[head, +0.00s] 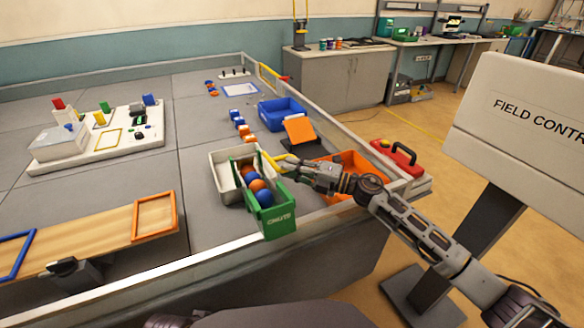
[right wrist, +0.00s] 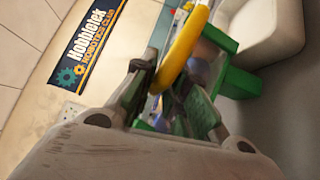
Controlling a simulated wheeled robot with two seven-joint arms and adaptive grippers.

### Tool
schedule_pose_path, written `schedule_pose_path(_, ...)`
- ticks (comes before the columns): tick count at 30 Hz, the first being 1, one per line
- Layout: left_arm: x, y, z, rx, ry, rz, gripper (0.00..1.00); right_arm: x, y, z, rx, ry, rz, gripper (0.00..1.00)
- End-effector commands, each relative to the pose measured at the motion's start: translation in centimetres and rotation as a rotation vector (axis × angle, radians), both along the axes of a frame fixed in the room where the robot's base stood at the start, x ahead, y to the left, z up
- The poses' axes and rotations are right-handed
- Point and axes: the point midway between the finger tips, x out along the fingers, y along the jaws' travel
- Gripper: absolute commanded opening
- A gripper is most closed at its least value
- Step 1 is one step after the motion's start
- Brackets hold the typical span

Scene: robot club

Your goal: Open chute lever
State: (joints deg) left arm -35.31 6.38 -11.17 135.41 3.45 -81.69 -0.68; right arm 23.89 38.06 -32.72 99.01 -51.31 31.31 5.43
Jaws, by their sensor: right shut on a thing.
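The green chute (head: 268,222) stands at the near edge of the field and holds several blue and orange balls (head: 257,185). Its yellow lever (head: 267,159) is at the chute's far end. My right gripper (head: 287,165) reaches in from the right and is shut on the lever. In the right wrist view the curved yellow lever (right wrist: 184,48) passes between the fingers (right wrist: 168,88), with the green chute (right wrist: 240,80) beyond. The fingers hide part of the lever. My left gripper is not in view.
A white bin (head: 224,188) sits left of the chute. An orange bin (head: 368,166) is partly behind my right arm. A blue bin (head: 283,124) and an orange ramp (head: 300,131) stand farther back. A low wall (head: 160,268) edges the field.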

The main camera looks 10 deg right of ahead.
Motion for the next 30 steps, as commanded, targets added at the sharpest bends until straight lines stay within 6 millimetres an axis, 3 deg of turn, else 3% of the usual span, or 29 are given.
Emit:
schedule_pose_path(16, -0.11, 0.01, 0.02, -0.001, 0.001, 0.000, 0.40, 0.18, -0.26, -0.28, -0.005, -0.002, -0.008, 0.00)
schedule_pose_path(17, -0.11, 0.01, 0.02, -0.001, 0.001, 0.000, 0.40, 0.18, -0.26, -0.28, -0.005, -0.002, -0.008, 0.16)
schedule_pose_path(21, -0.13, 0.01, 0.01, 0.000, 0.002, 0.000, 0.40, 0.13, -0.19, -0.27, -0.004, -0.001, -0.005, 0.34)
schedule_pose_path(30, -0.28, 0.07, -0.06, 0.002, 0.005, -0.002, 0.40, 0.03, -0.09, -0.25, -0.001, 0.001, -0.003, 0.35)
